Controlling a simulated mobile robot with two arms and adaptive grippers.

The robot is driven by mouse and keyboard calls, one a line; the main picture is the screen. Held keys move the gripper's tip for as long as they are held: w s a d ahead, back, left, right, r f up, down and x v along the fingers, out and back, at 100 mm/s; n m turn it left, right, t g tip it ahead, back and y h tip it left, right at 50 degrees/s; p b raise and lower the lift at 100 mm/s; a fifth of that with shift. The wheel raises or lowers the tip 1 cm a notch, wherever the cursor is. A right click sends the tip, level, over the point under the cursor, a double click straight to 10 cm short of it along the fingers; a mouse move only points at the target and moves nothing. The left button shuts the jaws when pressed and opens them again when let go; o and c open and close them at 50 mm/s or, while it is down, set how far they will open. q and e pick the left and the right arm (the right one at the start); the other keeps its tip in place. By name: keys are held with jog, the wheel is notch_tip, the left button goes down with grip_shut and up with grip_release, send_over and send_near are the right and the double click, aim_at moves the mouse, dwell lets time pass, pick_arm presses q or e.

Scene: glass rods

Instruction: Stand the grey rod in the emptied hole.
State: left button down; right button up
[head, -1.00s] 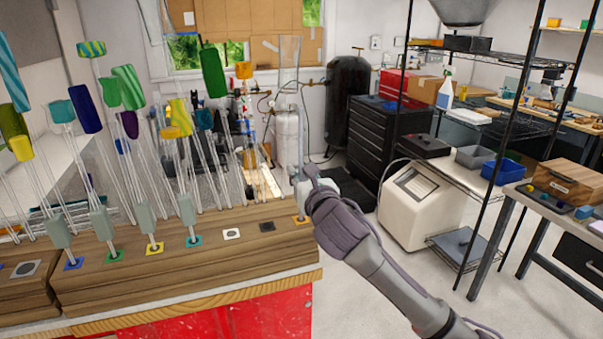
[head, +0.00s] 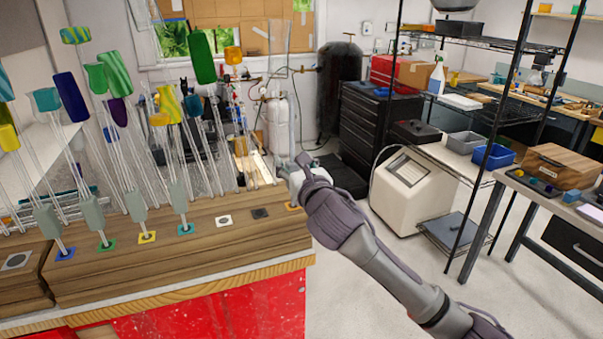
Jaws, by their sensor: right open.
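Several rods with grey-green blocks stand in a wooden rack (head: 200,262), leaning slightly. The rightmost grey-green block (head: 178,196) is over the teal-marked hole (head: 186,229). I cannot tell which piece is the grey rod. To the right, the white-marked hole (head: 223,221) and the dark-marked hole (head: 260,213) have nothing standing in them. The orange-marked hole (head: 292,207) is at the rack's right end, partly behind my right gripper. My right gripper (head: 291,168) is open beside that end. A faint clear upright shape (head: 277,90) shows above it; whether they touch is unclear. My left gripper is out of view.
Many clear rods with coloured tops, such as a dark green one (head: 203,57), crowd the space behind the rack. A separate wooden block (head: 25,285) with a round hole is at the left. Open floor lies to the right, before a wire shelf (head: 480,42).

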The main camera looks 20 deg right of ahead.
jog(key=s, duration=1.1)
jog(key=s+f+m+g, duration=0.3)
jog(key=s+f+m, duration=0.2)
jog(key=f+m, duration=0.4)
jog(key=s+f+m+g, duration=0.45)
jog(key=f+m, duration=0.25)
jog(key=f, duration=0.3)
jog(key=s+f+m+g, duration=0.3)
jog(key=s+f+m, duration=0.4)
jog(key=s+m, duration=0.25)
jog(key=s+f+m+g, duration=0.4)
jog(key=s+f+m, duration=0.4)
jog(key=s, duration=0.3)
notch_tip(320, 180, down, 28)
jog(key=s+g+b, duration=0.2)
jog(key=s+d+f, duration=0.1)
jog(key=s+f, duration=0.7)
jog(key=s+d+f+b, duration=0.1)
jog(key=s+d+f, duration=0.1)
jog(key=s+f, duration=0.6)
jog(key=shift+s+d+f+g, duration=0.3)
jog(key=shift+f+g, duration=0.05)
jog(key=shift+f, duration=0.45)
